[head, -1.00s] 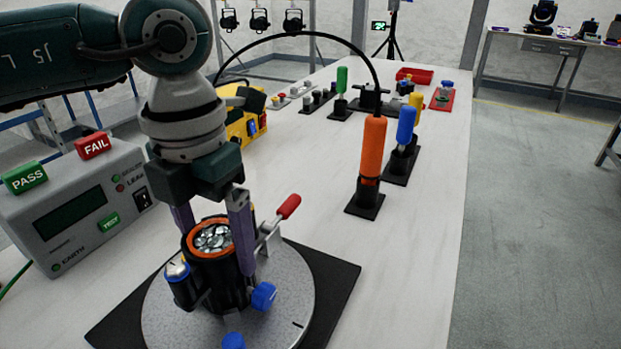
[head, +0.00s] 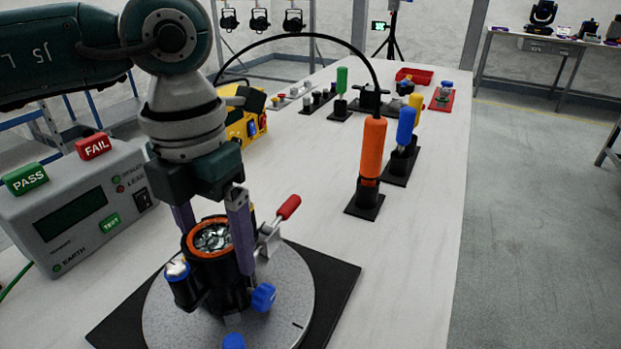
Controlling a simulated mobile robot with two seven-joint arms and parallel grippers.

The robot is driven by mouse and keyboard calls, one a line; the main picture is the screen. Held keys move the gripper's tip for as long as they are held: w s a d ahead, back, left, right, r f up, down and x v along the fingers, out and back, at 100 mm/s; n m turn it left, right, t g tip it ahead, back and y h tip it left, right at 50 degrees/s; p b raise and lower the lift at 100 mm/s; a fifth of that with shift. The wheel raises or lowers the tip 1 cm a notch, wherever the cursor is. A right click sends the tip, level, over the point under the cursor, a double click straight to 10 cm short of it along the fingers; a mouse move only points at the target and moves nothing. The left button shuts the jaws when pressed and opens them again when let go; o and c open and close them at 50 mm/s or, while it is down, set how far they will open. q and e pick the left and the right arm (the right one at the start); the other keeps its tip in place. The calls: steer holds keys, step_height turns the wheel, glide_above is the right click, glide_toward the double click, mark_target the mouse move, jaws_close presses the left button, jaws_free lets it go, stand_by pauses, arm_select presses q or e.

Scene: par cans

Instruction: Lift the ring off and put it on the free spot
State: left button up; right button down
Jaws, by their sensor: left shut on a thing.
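The orange ring (head: 206,255) sits at the top of a black par can (head: 228,293), around its shiny lens. The can stands upright on a round grey turntable (head: 290,290). My left gripper (head: 215,246) points down over the can, one purple finger on each side of the rim. It is shut on the ring, which still appears level with the can's top. The far finger's tip is hidden behind the can. My right gripper is not in view. I cannot tell which place is the free spot.
A red-handled clamp (head: 281,217) stands close behind the can, with blue knobs (head: 264,297) beside it. A grey tester (head: 75,205) is at left. An orange-handled tool (head: 371,150) stands upright at right. The table's right front is clear.

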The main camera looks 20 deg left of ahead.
arm_select(q)
steer(key=shift+r+p, duration=2.3)
steer(key=shift+r, duration=0.6)
steer(key=shift+r+p, duration=1.25)
steer(key=shift+r, duration=0.25)
